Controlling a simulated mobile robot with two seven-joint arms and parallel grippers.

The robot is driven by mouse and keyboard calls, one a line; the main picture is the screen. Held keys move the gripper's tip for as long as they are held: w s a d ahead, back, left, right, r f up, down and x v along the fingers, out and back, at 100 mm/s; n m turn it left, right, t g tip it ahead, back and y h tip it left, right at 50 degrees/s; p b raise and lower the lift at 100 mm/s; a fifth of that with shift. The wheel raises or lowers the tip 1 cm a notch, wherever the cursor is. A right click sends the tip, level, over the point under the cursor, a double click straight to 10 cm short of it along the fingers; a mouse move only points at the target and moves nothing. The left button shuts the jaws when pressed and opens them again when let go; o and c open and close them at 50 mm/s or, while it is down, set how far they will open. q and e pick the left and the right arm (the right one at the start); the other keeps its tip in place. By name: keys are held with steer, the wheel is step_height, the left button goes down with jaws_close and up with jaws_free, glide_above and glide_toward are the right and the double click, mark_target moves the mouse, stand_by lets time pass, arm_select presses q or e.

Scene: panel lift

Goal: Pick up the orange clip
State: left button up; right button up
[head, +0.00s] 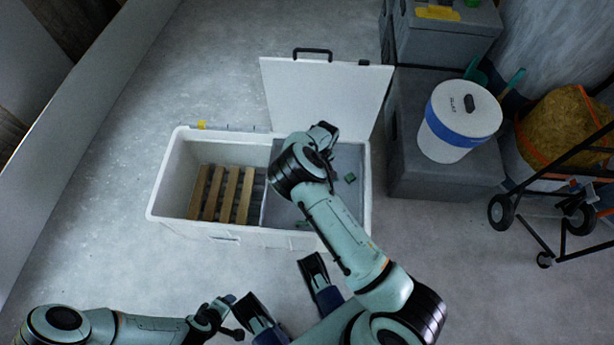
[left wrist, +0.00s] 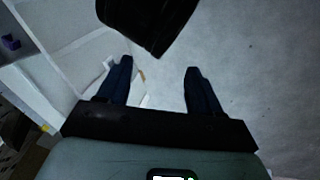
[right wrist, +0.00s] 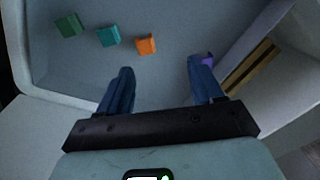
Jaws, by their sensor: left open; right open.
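The orange clip (right wrist: 146,44) lies on the floor of a grey tray (right wrist: 75,80), ahead of my right gripper (right wrist: 158,66) in the right wrist view. The gripper is open and empty, its fingers pointing towards the tray, apart from the clip. In the head view my right arm covers much of the grey tray (head: 345,158), and I cannot make out the orange clip there. My left gripper (left wrist: 158,65) is open and empty, low in front of the white box, above bare floor.
Teal (right wrist: 108,36) and green (right wrist: 68,25) clips lie left of the orange one; a purple clip (right wrist: 207,60) is by the right finger. The tray sits in a white box (head: 160,190) beside wooden slats (head: 228,193); its lid (head: 330,95) stands open. Grey cases (head: 440,175) stand right.

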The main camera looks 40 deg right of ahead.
steer(key=shift+g+h, duration=0.3)
steer(key=shift+h, duration=0.2)
steer(key=f, duration=0.1)
steer(key=w+f+b, duration=0.1)
steer(key=w+d+f+b, duration=0.1)
steer(key=f, duration=0.1)
steer(key=shift+f, duration=0.1)
step_height(320, 180, down, 3)
steer(key=shift+r+b, duration=0.2)
steer(key=shift+b, duration=0.3)
steer(key=f, duration=0.1)
steer(key=f+b, duration=0.1)
steer(key=f, duration=0.2)
steer(key=shift+s+d+f, duration=0.15)
steer(key=shift+d+f, duration=0.15)
steer(key=shift+d, duration=0.1)
steer(key=shift+f+b, duration=0.35)
steer(key=shift+f, duration=0.1)
arm_select(q)
step_height(320, 180, down, 7)
steer(key=a, duration=0.2)
steer(key=shift+s+a+n+g+y, duration=0.25)
steer(key=shift+a+n+g+y, duration=0.05)
steer(key=shift+f, duration=0.1)
arm_select(e)
steer(key=shift+c, duration=0.3)
steer(key=c, duration=0.9)
